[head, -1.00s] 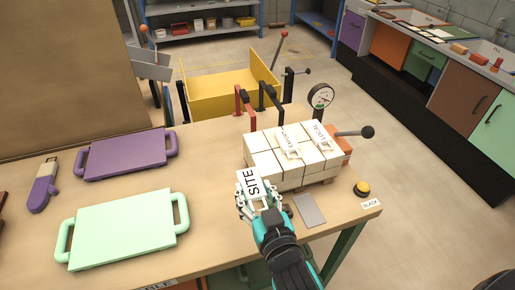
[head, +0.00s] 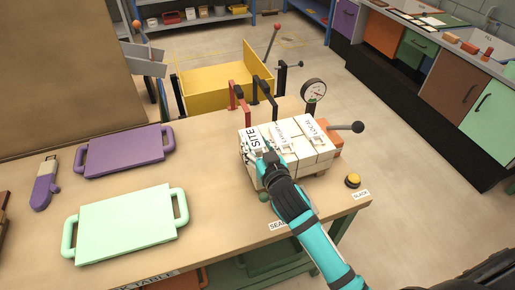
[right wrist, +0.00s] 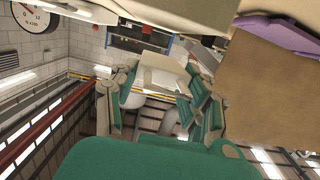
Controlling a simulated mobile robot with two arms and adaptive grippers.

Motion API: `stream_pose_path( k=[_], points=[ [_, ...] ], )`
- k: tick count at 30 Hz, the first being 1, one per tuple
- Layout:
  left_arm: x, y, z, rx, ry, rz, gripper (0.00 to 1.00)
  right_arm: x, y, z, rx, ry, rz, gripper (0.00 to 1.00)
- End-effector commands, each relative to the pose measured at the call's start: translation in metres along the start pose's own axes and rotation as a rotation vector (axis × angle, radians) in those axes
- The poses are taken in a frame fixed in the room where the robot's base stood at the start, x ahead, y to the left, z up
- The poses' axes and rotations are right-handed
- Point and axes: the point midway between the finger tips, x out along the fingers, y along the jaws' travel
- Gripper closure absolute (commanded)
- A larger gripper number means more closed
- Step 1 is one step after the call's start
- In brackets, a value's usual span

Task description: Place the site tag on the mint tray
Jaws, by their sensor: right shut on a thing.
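The white site tag (head: 254,138), with SITE in black letters, shows at the left end of the stack of pale bricks. My right gripper (head: 262,154) is shut on it; I cannot tell whether the tag touches the bricks. In the right wrist view the fingers (right wrist: 162,105) stand either side of a pale thing, with no lettering readable. The mint tray (head: 125,226) lies flat and empty on the table, left of the gripper and nearer the front edge. My left gripper is not in view.
The brick stack (head: 318,159) carries a LOCAL tag (head: 314,128) and another tag. A purple tray (head: 125,151) lies behind the mint one. A gauge (head: 313,91) and clamps stand behind the bricks. A yellow button (head: 352,180) is at right. The table between mint tray and bricks is clear.

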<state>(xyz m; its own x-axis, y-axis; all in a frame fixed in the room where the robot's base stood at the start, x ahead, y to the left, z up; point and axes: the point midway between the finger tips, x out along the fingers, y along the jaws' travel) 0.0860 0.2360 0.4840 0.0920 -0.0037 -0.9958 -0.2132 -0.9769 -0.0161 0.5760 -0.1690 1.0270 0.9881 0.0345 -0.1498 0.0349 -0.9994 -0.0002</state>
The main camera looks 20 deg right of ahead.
Motion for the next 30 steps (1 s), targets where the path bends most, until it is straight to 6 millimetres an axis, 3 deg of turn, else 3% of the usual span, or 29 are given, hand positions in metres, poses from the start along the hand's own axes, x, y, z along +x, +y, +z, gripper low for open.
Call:
stream_pose_path(
  k=[1, 4, 9, 20, 21, 26, 30],
  points=[
    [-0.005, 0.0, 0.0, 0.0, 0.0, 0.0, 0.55, 0.008, 0.005, -0.004, -0.004, 0.003, 0.002, 0.86],
    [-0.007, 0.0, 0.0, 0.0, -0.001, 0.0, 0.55, 0.01, 0.004, 0.016, 0.001, -0.005, 0.002, 0.86],
    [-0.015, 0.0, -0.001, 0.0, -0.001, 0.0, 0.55, 0.012, 0.004, 0.029, 0.001, -0.001, 0.001, 0.86],
    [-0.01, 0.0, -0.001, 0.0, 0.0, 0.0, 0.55, 0.013, 0.004, 0.035, 0.0, 0.001, 0.0, 0.86],
    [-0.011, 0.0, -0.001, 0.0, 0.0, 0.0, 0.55, 0.012, 0.004, 0.034, -0.001, 0.001, 0.0, 0.5],
    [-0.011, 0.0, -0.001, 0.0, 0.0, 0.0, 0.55, 0.012, 0.004, 0.033, -0.001, 0.0, 0.0, 0.3],
    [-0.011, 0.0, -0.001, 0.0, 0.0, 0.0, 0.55, 0.012, 0.004, 0.033, -0.001, 0.0, 0.0, 0.3]
  ],
)
